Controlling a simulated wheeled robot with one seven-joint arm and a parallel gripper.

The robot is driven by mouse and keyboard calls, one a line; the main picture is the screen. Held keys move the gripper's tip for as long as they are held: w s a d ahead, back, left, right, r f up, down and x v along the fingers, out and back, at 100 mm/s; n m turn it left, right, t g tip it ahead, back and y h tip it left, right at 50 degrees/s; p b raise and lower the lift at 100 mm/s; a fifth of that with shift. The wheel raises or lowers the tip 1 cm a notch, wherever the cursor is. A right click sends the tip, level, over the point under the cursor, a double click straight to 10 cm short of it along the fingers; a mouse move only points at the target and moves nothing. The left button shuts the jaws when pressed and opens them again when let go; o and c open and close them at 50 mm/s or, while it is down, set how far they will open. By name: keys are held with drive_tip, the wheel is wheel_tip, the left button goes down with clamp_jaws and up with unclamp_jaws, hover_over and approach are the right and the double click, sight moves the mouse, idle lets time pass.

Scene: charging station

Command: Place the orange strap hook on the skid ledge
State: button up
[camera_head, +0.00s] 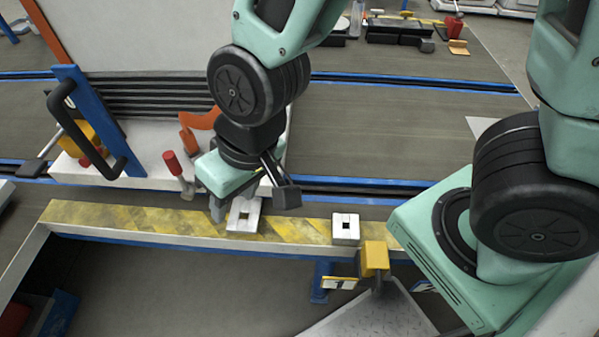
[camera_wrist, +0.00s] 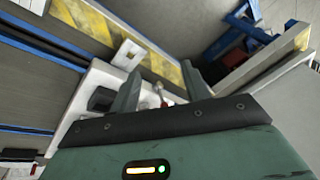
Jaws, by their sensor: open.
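An orange curved piece (camera_head: 200,124), which looks like the strap hook, shows just left of my wrist in the head view. It appears to rest on the white skid ledge (camera_head: 130,172), partly hidden by my arm. My gripper (camera_head: 250,200) is open, with its fingers apart and nothing seen held, at the ledge's front right near the yellow-striped beam. In the wrist view my gripper (camera_wrist: 160,88) also has its fingers spread. The white ledge (camera_wrist: 78,122) shows beyond them there, but I cannot make out the orange piece.
A red-topped clamp (camera_head: 180,170) stands on the ledge just left of my gripper. A blue post with a black handle (camera_head: 88,130) stands farther left. The striped beam (camera_head: 130,222) carries two pale blocks with square holes, one (camera_head: 240,222) below my gripper, one (camera_head: 345,230) to the right.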

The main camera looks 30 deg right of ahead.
drive_tip(key=s+d+r+n+g+h, duration=0.1)
drive_tip(key=s+d+r+n+h, duration=0.1)
drive_tip(key=s+d+r, duration=0.3)
drive_tip(key=d+r+n, duration=0.1)
drive_tip(key=d, duration=0.1)
drive_tip(key=shift+s+d+n, duration=0.3)
drive_tip(key=shift+s+d, duration=0.05)
drive_tip(key=shift+s, duration=0.05)
drive_tip(key=shift+r, duration=0.1)
